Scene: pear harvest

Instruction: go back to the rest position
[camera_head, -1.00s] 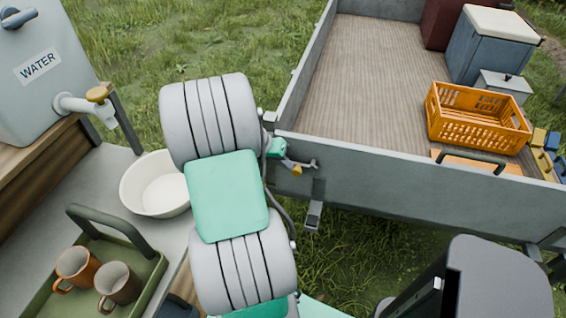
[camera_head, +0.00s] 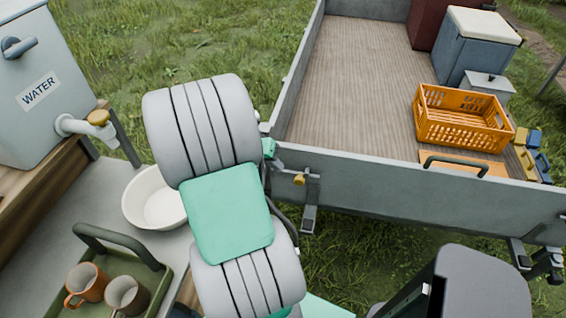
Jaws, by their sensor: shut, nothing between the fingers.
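My arm, thick grey ribbed segments joined by a green link, rises through the middle of the head view. A small green part shows just past its right edge, beside the trailer's near corner. My gripper itself is not to be seen; the arm hides whatever lies behind it. The arm stands between the worktop (camera_head: 75,205) on the left and the trailer (camera_head: 400,180) on the right. It covers the right edge of the white bowl (camera_head: 152,198).
A water tank (camera_head: 30,125) with a tap stands at left. A green tray (camera_head: 110,240) holds two mugs (camera_head: 86,284). On the trailer are an orange crate (camera_head: 462,120) and a blue cooler (camera_head: 465,50). Grass (camera_head: 160,50) is open behind the worktop.

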